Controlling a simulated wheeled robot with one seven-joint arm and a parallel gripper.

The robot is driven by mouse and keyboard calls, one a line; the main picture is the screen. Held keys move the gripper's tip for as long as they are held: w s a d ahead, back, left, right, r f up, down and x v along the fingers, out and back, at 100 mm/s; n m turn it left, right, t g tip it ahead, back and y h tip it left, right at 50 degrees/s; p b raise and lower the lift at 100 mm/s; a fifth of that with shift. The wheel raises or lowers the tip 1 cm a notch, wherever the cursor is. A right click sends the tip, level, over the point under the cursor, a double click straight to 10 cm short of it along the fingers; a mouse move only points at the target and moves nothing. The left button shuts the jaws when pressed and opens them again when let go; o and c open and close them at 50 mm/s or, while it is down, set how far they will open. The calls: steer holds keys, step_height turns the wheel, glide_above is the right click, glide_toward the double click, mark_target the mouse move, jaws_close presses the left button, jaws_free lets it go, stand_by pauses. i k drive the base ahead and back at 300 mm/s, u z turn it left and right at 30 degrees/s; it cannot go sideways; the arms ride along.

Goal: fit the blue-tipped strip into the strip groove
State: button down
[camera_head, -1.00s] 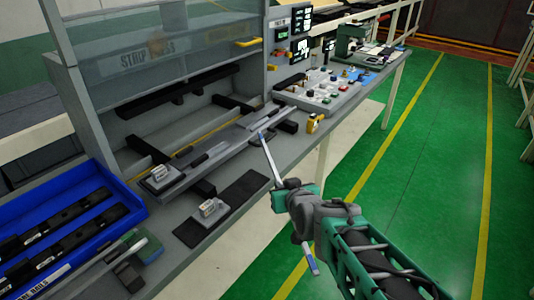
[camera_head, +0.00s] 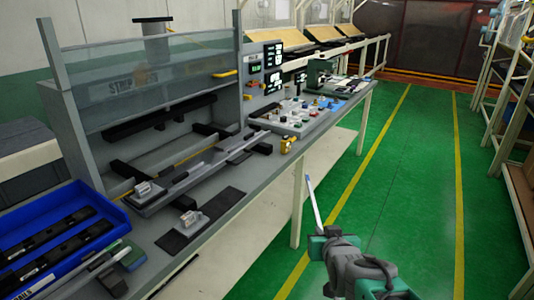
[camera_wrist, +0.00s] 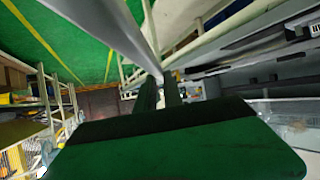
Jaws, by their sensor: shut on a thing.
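My gripper (camera_head: 322,234) is shut on a long thin pale strip (camera_head: 313,201) with a bluish upper end. The strip stands steeply, leaning a little left, and shows against the green floor, right of the bench. Its lower part is hidden behind my gripper. In the wrist view the strip (camera_wrist: 110,30) runs from the upper left to the dark fingers (camera_wrist: 160,92). The long grey fixture (camera_head: 205,170) on the bench runs away to the upper right, with a rail along it. The groove itself is too small to make out. The strip is apart from the fixture.
A blue tray (camera_head: 85,262) with dark bars stands at the left front. A dark mat (camera_head: 222,203) and a small clear-topped block (camera_head: 190,218) lie before the fixture. The green floor to the right is clear.

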mark_target(219, 157)
steer(key=z, duration=1.4)
steer(key=i, duration=1.5)
steer(key=u, duration=4.15)
steer(key=i, duration=1)
